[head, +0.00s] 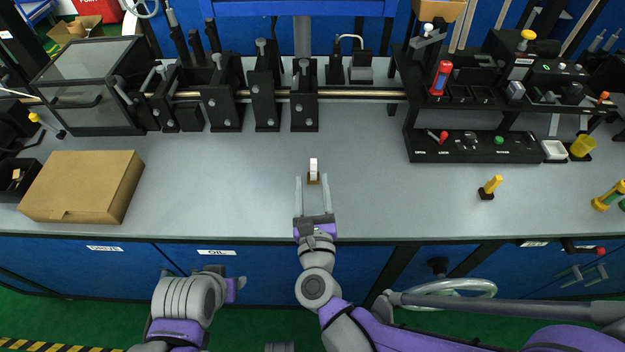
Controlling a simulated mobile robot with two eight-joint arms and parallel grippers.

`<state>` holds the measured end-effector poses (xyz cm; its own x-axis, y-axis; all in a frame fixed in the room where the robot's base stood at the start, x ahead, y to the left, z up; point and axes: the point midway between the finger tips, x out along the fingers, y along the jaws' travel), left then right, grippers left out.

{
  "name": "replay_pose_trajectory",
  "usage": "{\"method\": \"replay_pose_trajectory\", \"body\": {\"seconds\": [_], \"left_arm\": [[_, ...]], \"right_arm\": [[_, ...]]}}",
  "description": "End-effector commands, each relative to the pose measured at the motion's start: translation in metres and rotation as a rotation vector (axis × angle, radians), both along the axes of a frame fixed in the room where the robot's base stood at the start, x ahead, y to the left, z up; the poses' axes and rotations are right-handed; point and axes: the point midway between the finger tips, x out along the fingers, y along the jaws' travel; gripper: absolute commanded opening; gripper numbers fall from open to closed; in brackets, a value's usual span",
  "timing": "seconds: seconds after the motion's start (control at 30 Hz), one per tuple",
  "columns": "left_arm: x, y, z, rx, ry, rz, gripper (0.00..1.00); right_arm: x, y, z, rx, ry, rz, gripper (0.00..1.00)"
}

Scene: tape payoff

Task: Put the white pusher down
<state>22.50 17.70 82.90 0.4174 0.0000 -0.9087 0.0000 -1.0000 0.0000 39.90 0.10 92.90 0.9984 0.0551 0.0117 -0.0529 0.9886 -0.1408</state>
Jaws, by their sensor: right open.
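The white pusher (313,166) stands upright on the grey bench top, with a small brown part at its foot. My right gripper (313,183) is open, with its two long grey fingers pointing away from me. The fingertips lie to the left and right of the pusher's foot, with a visible gap on each side. I cannot tell whether the pusher rests in the brown part or just in front of it. My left gripper (237,288) is low in front of the blue cabinet, seen edge-on, and its fingers cannot be made out.
A cardboard box (82,187) lies on the bench at the left. Black fixtures (266,92) with a long rod line the back. A black control panel (470,147) and a yellow-handled tool (490,187) are at the right. The bench around the pusher is clear.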

Motion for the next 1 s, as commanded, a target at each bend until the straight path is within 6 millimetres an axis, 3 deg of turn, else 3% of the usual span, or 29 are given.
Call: {"method": "replay_pose_trajectory", "body": {"seconds": [0.17,0.43,0.67,1.0], "left_arm": [[0.0,0.0,-0.005,0.0,0.001,0.0,0.5],[0.0,0.0,-0.002,0.0,0.001,0.0,0.5],[0.0,0.0,-0.001,0.0,0.0,0.0,0.5],[0.0,0.0,0.002,0.0,-0.001,0.0,0.5]], "right_arm": [[0.003,-0.003,-0.014,0.144,0.017,-0.056,0.55],[0.044,-0.004,-0.013,0.143,0.016,-0.058,0.55],[0.062,-0.003,-0.012,0.143,0.016,-0.056,0.55],[0.105,-0.002,-0.01,0.141,0.016,-0.056,0.55]]}}
